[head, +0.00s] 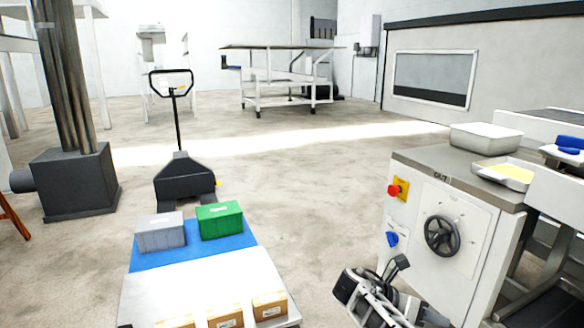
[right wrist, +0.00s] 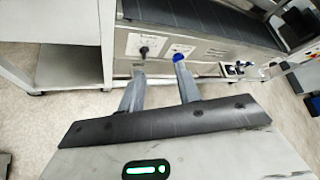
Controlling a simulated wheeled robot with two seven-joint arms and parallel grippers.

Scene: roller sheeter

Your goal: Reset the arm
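My right gripper (head: 378,278) is at the bottom of the head view, in front of the roller sheeter (head: 455,235) and below its blue switch (head: 392,239). In the right wrist view its two fingers (right wrist: 160,68) stand apart with nothing between them. Beyond the fingertips in that view are a dark round knob (right wrist: 144,50) and a blue knob (right wrist: 182,50) on a machine front. I cannot tell whether the fingers touch anything. My left gripper is in neither view.
The sheeter carries a handwheel (head: 443,236), a red button (head: 395,189) and a white container (head: 486,137). A pallet truck (head: 184,178) stands left, by a platform with a grey crate (head: 160,232), green crate (head: 220,221) and cardboard boxes (head: 269,305). The middle floor is clear.

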